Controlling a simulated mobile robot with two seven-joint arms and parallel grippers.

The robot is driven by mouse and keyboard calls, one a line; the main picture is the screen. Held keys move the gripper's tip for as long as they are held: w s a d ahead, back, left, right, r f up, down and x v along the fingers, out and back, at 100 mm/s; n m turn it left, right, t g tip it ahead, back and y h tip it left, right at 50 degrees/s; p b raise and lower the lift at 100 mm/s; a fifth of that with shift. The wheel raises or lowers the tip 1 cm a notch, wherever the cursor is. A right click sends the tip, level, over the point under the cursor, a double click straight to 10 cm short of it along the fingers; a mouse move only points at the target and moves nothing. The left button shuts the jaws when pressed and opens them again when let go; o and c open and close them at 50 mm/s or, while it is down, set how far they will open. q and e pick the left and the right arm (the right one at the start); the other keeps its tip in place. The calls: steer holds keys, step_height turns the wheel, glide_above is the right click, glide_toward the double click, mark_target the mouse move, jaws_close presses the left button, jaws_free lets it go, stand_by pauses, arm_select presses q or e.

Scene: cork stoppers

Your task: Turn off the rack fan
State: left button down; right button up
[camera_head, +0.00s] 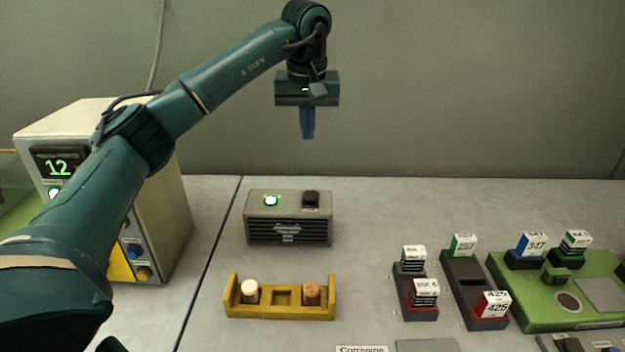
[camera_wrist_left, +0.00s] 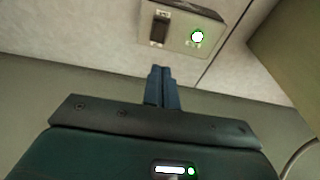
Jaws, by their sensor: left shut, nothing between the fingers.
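The rack fan (camera_head: 288,229) is a grey box with a front grille, standing on the table at the centre of the head view. Its top has a lit green-rimmed white light (camera_head: 271,200) at left and a dark rocker switch (camera_head: 311,199) at right. In the wrist view the fan's top shows the switch (camera_wrist_left: 159,29) and the lit light (camera_wrist_left: 197,36). My left gripper (camera_head: 308,136) points down above and behind the fan, its blue fingers together and empty. The fingertips (camera_wrist_left: 160,68) are apart from the switch in the wrist view. My right gripper is not in view.
A yellow rack (camera_head: 280,311) with a white and a brown stopper stands in front of the fan. A beige unit reading 12 (camera_head: 172,205) stands at left. Dark holders and a green tray (camera_head: 520,312) with labelled blocks are at right. Table right of the fan is clear.

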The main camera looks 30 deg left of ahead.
arm_select(q)
glide_above(309, 195)
steer(key=x, duration=0.3)
steer(key=s+x, duration=0.1)
steer(key=x, duration=0.2)
steer(key=d+x, duration=0.1)
steer(key=x, duration=0.2)
steer(key=shift+s+f+p, duration=0.35)
steer(key=shift+f+p, duration=0.05)
steer(key=shift+f, duration=0.2)
steer(key=f, duration=0.3)
steer(key=shift+s+d, duration=0.1)
steer(key=shift+s, duration=0.2)
steer(key=shift+f+p, duration=0.3)
steer(key=shift+f, duration=0.1)
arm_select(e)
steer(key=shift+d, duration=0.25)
arm_select(q)
steer(key=shift+f, duration=0.1)
